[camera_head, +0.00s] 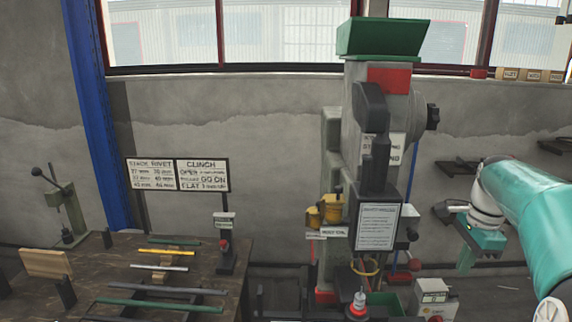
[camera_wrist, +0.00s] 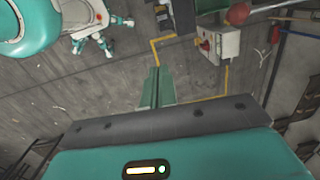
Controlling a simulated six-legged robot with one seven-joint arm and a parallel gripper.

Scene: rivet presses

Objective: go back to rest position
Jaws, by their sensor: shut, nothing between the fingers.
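My gripper (camera_head: 465,262) hangs from my teal arm at the right of the head view, to the right of the rivet press and clear of it. In the wrist view my gripper's green fingers (camera_wrist: 157,87) are together, with nothing between them, over the grey floor. The rivet press (camera_head: 340,150) stands in the middle of the head view, tall and grey with a green hopper (camera_head: 380,37) on top and a notice plate on its front.
A dark workbench (camera_head: 130,270) at the left bears several coloured bars and a small hand press (camera_head: 65,215). A control box (camera_head: 433,298) stands low beside the press; it also shows in the wrist view (camera_wrist: 218,45). Wall racks (camera_head: 460,167) are behind my arm.

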